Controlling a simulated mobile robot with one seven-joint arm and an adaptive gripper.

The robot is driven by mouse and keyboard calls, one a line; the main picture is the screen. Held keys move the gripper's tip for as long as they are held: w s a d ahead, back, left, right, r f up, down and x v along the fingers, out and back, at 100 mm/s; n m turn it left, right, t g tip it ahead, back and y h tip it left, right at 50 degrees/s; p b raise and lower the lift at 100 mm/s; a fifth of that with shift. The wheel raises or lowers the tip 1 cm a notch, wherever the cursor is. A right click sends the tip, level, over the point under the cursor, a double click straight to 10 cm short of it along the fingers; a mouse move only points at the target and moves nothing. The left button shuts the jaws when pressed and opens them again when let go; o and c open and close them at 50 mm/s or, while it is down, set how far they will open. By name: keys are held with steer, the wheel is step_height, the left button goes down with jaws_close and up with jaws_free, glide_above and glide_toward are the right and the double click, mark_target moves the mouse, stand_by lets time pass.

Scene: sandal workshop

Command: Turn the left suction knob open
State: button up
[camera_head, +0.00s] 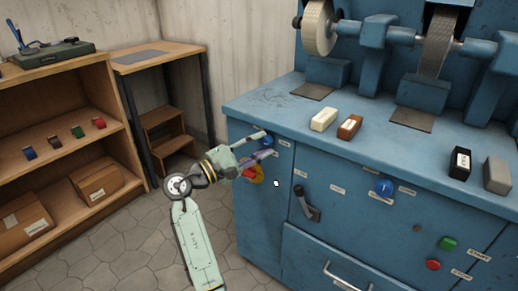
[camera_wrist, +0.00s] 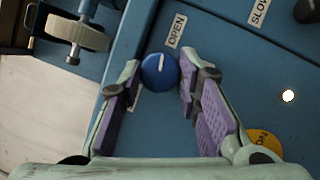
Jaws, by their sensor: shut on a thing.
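The left suction knob (camera_head: 266,142) is a round blue dial on the upper left of the blue machine's front panel. In the wrist view the knob (camera_wrist: 158,74) has a white pointer line directed roughly toward the OPEN label (camera_wrist: 176,31). My gripper (camera_head: 269,145) reaches in from the left, its purple-padded fingers on either side of the knob. In the wrist view the gripper (camera_wrist: 160,75) has its fingertips against the knob's two sides. The fingers partly cover the panel around it.
A red button on a yellow plate (camera_head: 257,178) sits just below my gripper. A dark lever (camera_head: 306,204) and a second blue knob (camera_head: 384,187) are farther right. Bricks lie on the machine's top (camera_head: 270,103). A wooden shelf (camera_head: 70,155) stands at left; the floor between is clear.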

steer(key=shift+m+g+y, duration=0.3)
steer(key=shift+m, duration=0.9)
steer(key=o, duration=1.1)
steer(key=shift+o, duration=0.2)
steer(key=shift+a, duration=0.1)
steer(key=v, duration=1.2)
steer(key=shift+r, duration=0.1)
